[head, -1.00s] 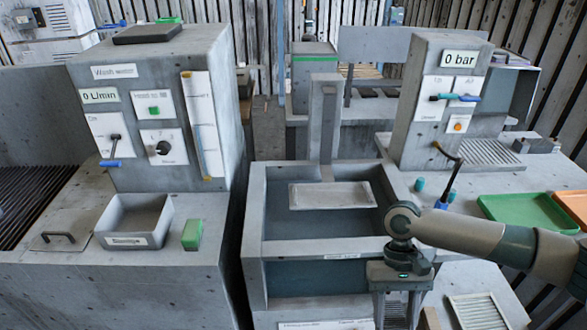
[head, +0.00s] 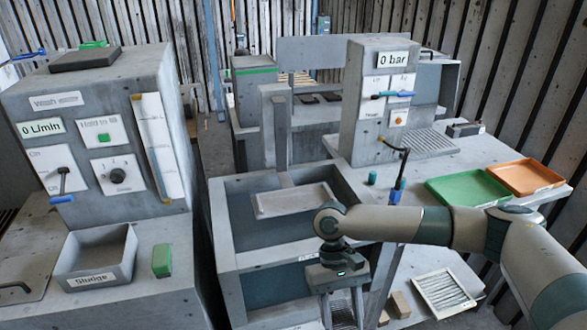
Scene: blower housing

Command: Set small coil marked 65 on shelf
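My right gripper (head: 343,312) hangs pointing down in front of the water tank, near the bottom edge of the head view. A grey ridged shape shows between its fingers, but the fingertips are near the picture's edge, and I cannot tell whether it is held. No coil with a readable 65 shows, and I cannot pick out the named shelf with certainty. My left gripper is out of view.
The grey tank (head: 232,262) holds a pale tray (head: 292,201). A green tray (head: 466,190) and an orange tray (head: 524,176) lie on the right counter. A ridged panel (head: 444,293) and small wooden blocks (head: 400,304) lie low right. The wash station (head: 100,130) stands left.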

